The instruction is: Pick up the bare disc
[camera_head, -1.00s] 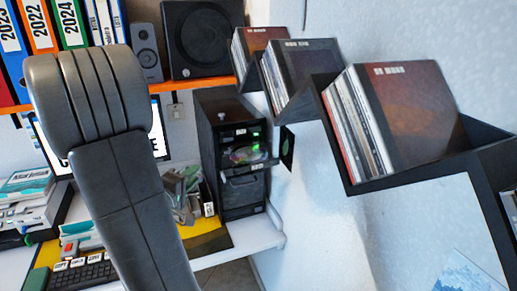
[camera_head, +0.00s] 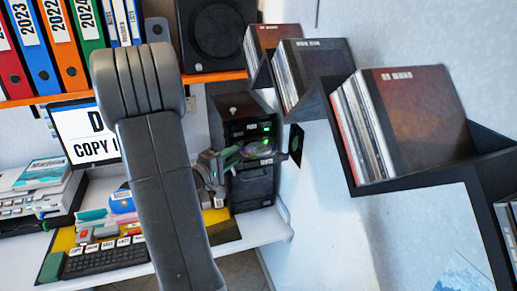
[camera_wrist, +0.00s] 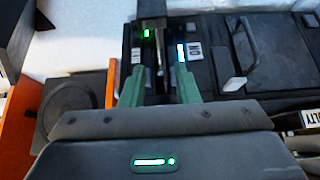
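The bare disc (camera_head: 262,148) lies in the open tray of the black tower (camera_head: 252,190), shiny with a greenish tint. My gripper (camera_head: 234,153) is at the left of the disc in the head view, its green fingers pointing towards it. In the wrist view my gripper (camera_wrist: 159,78) has its two green fingers apart, with the dark front of the tower (camera_wrist: 205,75) beyond them. A thin dark edge shows between the fingers; I cannot tell whether it is tray or disc. Contact with the disc cannot be made out.
A dark panel (camera_head: 296,145) stands just right of the disc. Disc-case shelves (camera_head: 420,170) run along the right wall. An orange shelf (camera_head: 215,77) with binders is above.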

